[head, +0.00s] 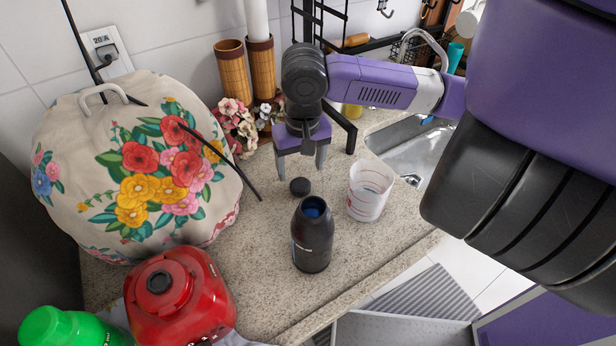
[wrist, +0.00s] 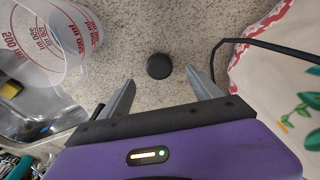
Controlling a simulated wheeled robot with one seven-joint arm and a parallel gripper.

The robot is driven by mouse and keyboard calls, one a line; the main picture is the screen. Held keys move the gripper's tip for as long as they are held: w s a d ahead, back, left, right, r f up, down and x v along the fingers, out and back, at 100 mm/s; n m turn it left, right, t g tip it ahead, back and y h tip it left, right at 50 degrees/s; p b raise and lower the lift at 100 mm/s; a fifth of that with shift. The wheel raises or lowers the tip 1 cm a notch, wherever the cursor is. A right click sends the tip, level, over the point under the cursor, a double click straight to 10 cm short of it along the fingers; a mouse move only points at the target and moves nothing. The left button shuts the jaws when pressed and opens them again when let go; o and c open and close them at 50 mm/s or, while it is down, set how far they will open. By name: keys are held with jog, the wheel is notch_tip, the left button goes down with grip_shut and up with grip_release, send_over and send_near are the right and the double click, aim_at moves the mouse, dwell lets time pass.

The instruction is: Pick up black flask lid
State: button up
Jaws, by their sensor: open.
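The black flask lid (head: 300,186) is a small dark round piece on the speckled counter, just behind the black flask (head: 312,236). The flask stands upright and uncapped, with a blue inside showing at its mouth. My gripper (head: 302,172) points down with its fingers apart, above and around the lid's position in the head view. In the wrist view the lid (wrist: 159,66) lies on the counter, centred between and beyond the two open fingertips (wrist: 165,84). Nothing is between the fingers that I can see touching them.
A clear measuring cup (head: 369,190) stands right of the flask, near the sink (head: 405,150). A flowered cloth cover (head: 140,170) with a black cord (head: 235,170) is at left. A red appliance (head: 180,300) is at front left. Bamboo holders (head: 246,70) stand behind.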

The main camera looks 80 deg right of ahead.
aim_at(301, 184)
jog(key=f, duration=0.3)
jog(key=shift+d+f, duration=0.15)
jog(key=shift+d, duration=0.25)
jog(key=shift+w+d+f+p, duration=0.1)
jog(key=shift+f+p, duration=0.2)
jog(key=shift+f, duration=0.75)
jog(key=shift+w+d+f+p, duration=0.1)
jog(key=shift+f+p, duration=0.15)
jog(key=shift+f, duration=0.8)
jog(key=c, duration=1.4)
